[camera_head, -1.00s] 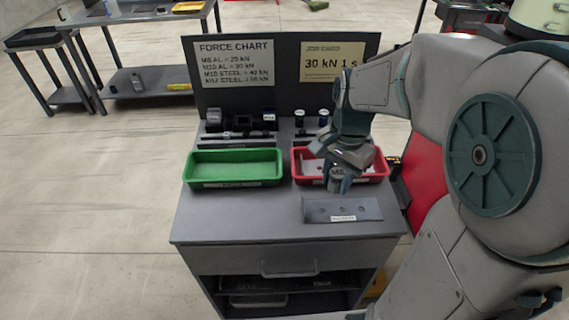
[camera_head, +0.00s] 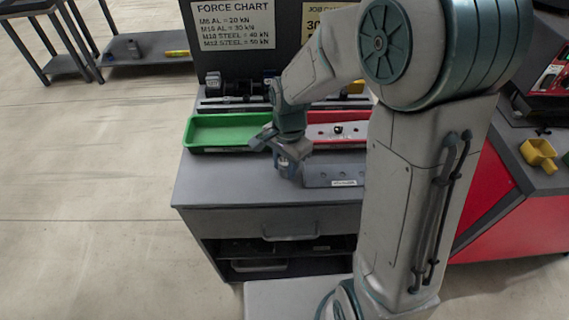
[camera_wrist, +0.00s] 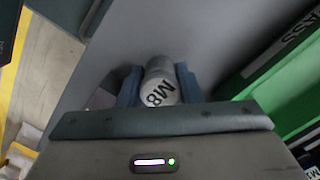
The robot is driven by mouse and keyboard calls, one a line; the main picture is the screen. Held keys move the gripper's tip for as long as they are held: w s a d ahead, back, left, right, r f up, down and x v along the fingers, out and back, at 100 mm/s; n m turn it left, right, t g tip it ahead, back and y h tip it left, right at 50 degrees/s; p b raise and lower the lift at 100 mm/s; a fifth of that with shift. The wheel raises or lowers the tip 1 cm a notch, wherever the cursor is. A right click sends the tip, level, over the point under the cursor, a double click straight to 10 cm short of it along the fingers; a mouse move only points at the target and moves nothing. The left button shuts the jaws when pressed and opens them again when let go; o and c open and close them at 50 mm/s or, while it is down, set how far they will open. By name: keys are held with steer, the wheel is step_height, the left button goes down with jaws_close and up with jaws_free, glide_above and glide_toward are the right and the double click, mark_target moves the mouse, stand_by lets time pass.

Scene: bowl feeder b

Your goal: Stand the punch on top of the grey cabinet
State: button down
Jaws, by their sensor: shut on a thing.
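My gripper (camera_head: 288,168) is above the grey cabinet (camera_head: 225,195), to the left of the perforated grey block (camera_head: 333,172) and close to the right end of the green tray. In the wrist view my gripper (camera_wrist: 160,88) is shut on the punch (camera_wrist: 158,82), a silver-grey cylinder marked "M8". The jaws lie on both sides of it. The grey cabinet top (camera_wrist: 215,35) shows beyond it. I cannot tell whether the punch touches the top. In the head view the punch is hard to make out.
The green tray (camera_head: 215,133) looks empty; its wall also shows at the right in the wrist view (camera_wrist: 285,85). The red tray (camera_head: 345,131) holds a pale plate with a small dark part. Dark tools stand behind the trays. The cabinet top's front left is clear.

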steer(key=shift+f, duration=0.15)
steer(key=c, duration=1)
jaws_free()
steer(key=shift+c, duration=0.2)
